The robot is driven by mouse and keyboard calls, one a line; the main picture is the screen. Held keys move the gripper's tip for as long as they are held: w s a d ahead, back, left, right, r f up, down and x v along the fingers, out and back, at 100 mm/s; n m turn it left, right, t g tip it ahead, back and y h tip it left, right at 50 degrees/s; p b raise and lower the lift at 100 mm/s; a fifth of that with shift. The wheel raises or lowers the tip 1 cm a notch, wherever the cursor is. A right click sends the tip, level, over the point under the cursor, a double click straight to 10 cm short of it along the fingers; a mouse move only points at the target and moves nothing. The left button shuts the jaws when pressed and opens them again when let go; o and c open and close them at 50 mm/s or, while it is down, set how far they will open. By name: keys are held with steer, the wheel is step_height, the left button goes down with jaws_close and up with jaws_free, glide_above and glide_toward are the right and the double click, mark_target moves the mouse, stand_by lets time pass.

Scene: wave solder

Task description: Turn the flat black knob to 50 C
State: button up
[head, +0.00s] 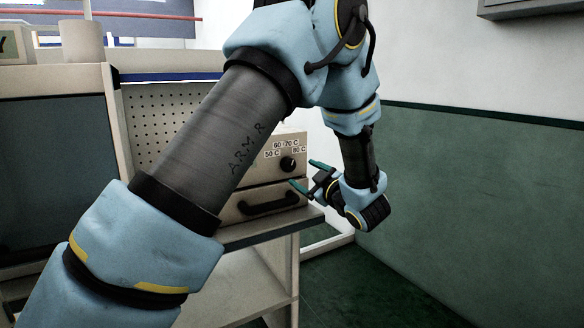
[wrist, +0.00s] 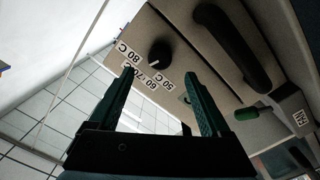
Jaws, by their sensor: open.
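The black knob (head: 288,163) sits on the beige front panel of a box, with labels for 50 C, 60, 70 C and 80 C around it. In the wrist view the knob (wrist: 160,54) lies ahead of the fingertips. A faint light mark on it seems to face the 60–70 C side, but it is too small to be sure. My gripper (head: 303,174) is open and empty, with its teal fingers pointing at the panel just right of the knob. In the wrist view the gripper (wrist: 162,74) has its fingers apart, one on each side below the knob, not visibly touching it.
A black handle (head: 268,203) is on the drawer front below the knob and shows large in the wrist view (wrist: 232,45). A green part (wrist: 247,113) lies near it. A perforated panel (head: 165,118) stands behind my arm. A green wall (head: 480,190) bounds the right.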

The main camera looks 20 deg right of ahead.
mark_target(291, 167)
steer(key=w, duration=0.2)
steer(key=w+a+p, duration=0.1)
steer(key=w, duration=0.4)
steer(key=shift+w+a, duration=0.15)
steer(key=shift+w, duration=0.1)
jaws_close()
stand_by(0.3)
